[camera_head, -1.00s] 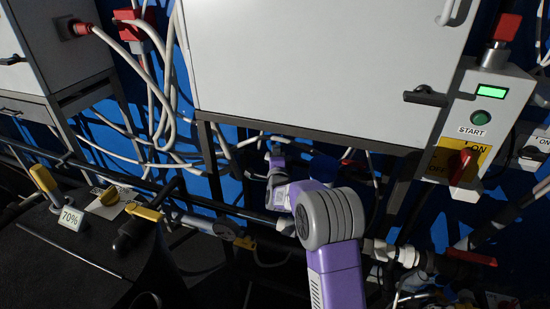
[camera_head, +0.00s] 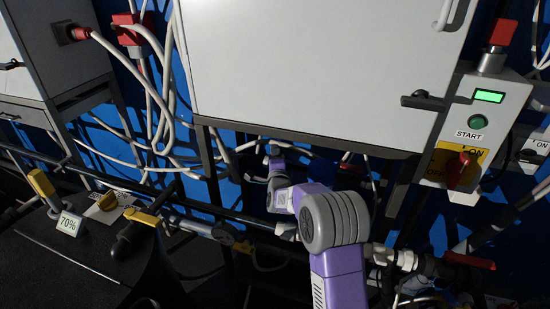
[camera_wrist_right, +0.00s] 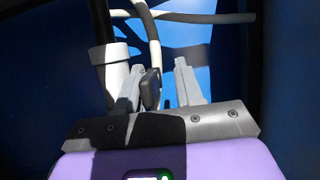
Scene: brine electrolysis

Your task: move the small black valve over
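A small black valve handle (camera_wrist_right: 151,88) shows in the right wrist view, between my right gripper's fingers and close beside the left one. I cannot tell whether that finger touches it. My right gripper (camera_wrist_right: 160,85) is open, with a clear gap between the handle and the right finger. In the head view my right arm reaches up from the bottom, and its gripper (camera_head: 274,155) is small and shadowed below the white cabinet. The valve cannot be made out there. My left gripper is not in view.
The white cabinet (camera_head: 310,70) overhangs the right gripper. White hoses (camera_head: 165,100) hang to its left, and a pipe with a yellow handle (camera_head: 143,217) runs below. The START box (camera_head: 474,125) is at right; a 70% sign (camera_head: 69,224) is at left.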

